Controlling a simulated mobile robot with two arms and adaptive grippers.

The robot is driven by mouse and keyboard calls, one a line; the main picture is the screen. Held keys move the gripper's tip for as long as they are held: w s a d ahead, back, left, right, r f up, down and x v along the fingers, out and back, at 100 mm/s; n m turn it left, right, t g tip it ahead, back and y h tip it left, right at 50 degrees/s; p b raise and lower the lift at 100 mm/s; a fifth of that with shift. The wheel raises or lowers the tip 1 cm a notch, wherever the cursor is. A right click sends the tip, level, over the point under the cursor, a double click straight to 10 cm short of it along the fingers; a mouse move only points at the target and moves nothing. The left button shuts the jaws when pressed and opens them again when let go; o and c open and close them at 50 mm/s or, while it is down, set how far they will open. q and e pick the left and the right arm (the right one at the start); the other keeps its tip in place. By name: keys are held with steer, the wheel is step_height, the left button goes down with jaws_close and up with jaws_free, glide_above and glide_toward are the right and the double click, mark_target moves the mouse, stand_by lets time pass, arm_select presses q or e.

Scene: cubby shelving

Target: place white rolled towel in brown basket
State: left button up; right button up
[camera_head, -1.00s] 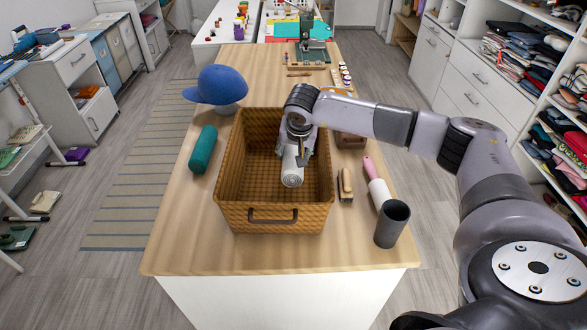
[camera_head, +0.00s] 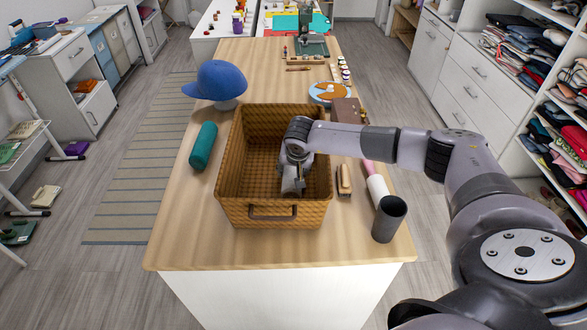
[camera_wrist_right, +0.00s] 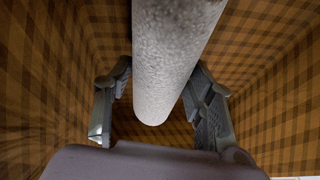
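The brown basket (camera_head: 231,213) is a woven, open-topped box on the wooden table, with a handle on its near side. My right gripper (camera_head: 292,186) reaches down inside it from above, right of the basket's middle. The white rolled towel (camera_wrist_right: 168,55) is a pale cylinder between my right fingers in the right wrist view. The fingers (camera_wrist_right: 162,95) flank it closely on both sides, and the gripper looks shut on it. The basket's checked walls (camera_wrist_right: 45,75) surround them. In the head view the gripper mostly hides the towel. Whether the towel touches the basket floor cannot be told. My left gripper is not in view.
A teal roll (camera_head: 203,147) and a blue cap (camera_head: 217,80) sit left of the basket. To its right are a wooden brush (camera_head: 344,180), a lint roller (camera_head: 376,188), a dark cup (camera_head: 389,219) and a brown box (camera_head: 346,110). The table's near strip is clear.

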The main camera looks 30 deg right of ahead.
steer(key=o, duration=0.4)
steer(key=shift+r, duration=0.15)
steer(key=shift+r, duration=0.1)
steer(key=b+v, duration=0.3)
steer(key=v, duration=0.7)
steer(key=shift+s+a+r, duration=0.1)
steer(key=shift+s+a, duration=0.05)
steer(key=shift+s+a+r+b, duration=0.1)
steer(key=shift+s+r+b, duration=0.2)
steer(key=shift+r, duration=0.35)
